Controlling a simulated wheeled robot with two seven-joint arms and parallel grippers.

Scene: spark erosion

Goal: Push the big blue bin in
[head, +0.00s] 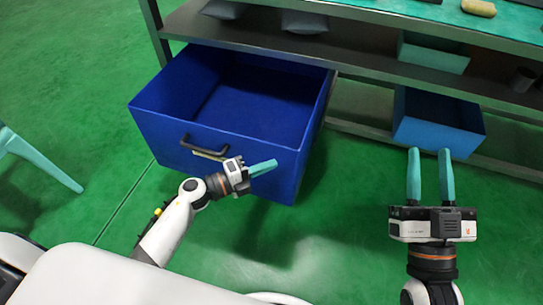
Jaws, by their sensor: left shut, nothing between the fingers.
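The big blue bin (155,120) juts out from under the shelf unit, open at the top and empty as far as I can see. A dark handle (204,150) sits on its front wall. My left gripper (262,168) is shut and empty, in front of the bin's front wall, just right of the handle. I cannot tell whether its fingers touch the wall. My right gripper (429,152) is open and empty, to the right of the bin, with its fingers pointing toward the shelf unit.
A smaller blue bin (438,122) stands under the shelf at the right. The shelf unit (350,55) with its metal frame spans the back. A teal chair leg (45,162) is at the left. Green floor (330,230) is clear between my arms.

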